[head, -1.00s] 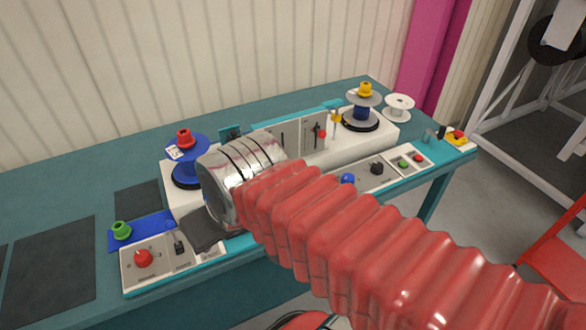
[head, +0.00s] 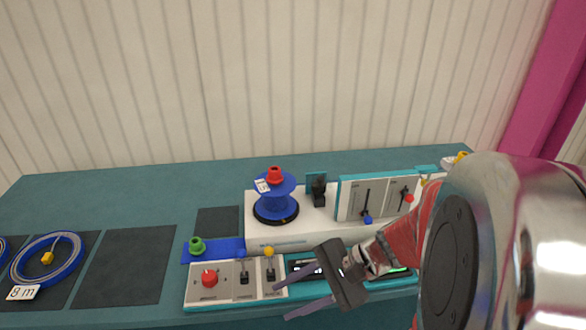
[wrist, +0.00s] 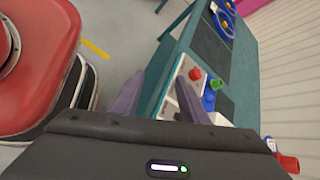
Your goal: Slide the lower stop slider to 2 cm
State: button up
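An upright panel (head: 379,197) on the white machine has two vertical slots. A blue knob (head: 367,219) sits at the bottom of the left slot. A red knob (head: 408,198) sits partway up the right slot. The slot labels and scale are too small to read, so I cannot tell which is the lower stop. My gripper (head: 286,297) is open and empty, to the left of and nearer than the panel, by the front controls. Its two spread fingers also show in the wrist view (wrist: 158,100).
A red button (head: 209,278) and two small levers (head: 256,270) are on the front control box. A blue reel (head: 276,197) stands left of the panel, with a green knob (head: 197,246) on a blue plate. A coiled blue cable (head: 47,259) lies far left.

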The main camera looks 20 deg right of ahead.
aim_at(367, 218)
jog(key=w+d+f+m+t+h, duration=0.1)
jog(key=w+d+m+t, duration=0.1)
jog(key=d+m+t, duration=0.45)
jog(key=w+d+f+m+t+h, duration=0.1)
jog(key=w+d+m+t, duration=0.25)
jog(key=d+m, duration=0.45)
jog(key=s+d+f+m+t+h, duration=0.2)
jog(key=s+d+m+h, duration=0.1)
jog(key=d, duration=0.4)
jog(key=s+d+f+m+t+h, duration=0.2)
jog(key=d+m+h, duration=0.4)
jog(key=d, duration=0.2)
jog(key=shift+s+d, duration=0.3)
jog(key=shift+s, duration=0.1)
jog(key=shift+w, duration=0.15)
jog(key=shift+w+d, duration=0.2)
jog(key=shift+w, duration=2.05)
jog(key=shift+w+d, duration=0.2)
jog(key=shift+w, duration=2.1)
jog(key=shift+w+d, duration=0.2)
jog(key=shift+w, duration=2.05)
grip_shut()
jog(key=shift+r, duration=0.1)
